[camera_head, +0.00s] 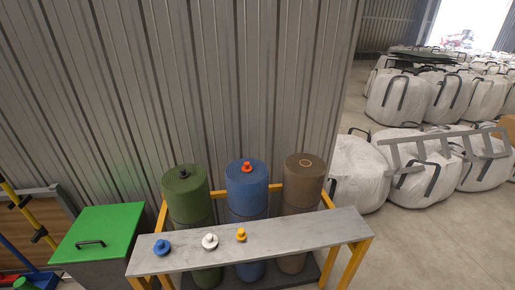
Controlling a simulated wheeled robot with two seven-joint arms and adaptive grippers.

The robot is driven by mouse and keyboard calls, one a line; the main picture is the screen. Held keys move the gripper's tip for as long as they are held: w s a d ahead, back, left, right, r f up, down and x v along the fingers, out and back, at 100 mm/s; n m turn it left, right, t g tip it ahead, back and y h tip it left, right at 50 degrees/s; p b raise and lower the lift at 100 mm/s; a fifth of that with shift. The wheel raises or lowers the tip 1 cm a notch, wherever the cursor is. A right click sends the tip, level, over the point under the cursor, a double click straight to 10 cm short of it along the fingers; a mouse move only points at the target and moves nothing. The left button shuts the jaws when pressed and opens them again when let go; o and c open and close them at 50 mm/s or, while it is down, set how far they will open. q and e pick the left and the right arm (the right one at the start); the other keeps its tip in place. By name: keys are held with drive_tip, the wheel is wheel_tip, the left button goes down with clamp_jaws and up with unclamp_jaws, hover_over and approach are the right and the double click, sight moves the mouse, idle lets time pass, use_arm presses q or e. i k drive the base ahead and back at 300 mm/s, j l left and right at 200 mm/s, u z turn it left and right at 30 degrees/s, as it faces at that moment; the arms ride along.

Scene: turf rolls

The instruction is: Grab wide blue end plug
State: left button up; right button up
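A blue end plug (162,246) with a wide round flange and a knob on top sits on the left part of the grey bench top (300,231). Neither of my grippers shows in the head view.
Behind the bench stand a green roll (186,200) with a black plug, a blue roll (247,195) with a red plug (246,167), and a brown roll (304,185) with a ring on top. A green-lidded bin (100,226) stands left. White bags (357,174) fill the right.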

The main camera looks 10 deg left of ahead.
sight(162, 247)
drive_tip(key=u, duration=1.3)
drive_tip(key=j, duration=0.15)
drive_tip(key=i+z, duration=0.05)
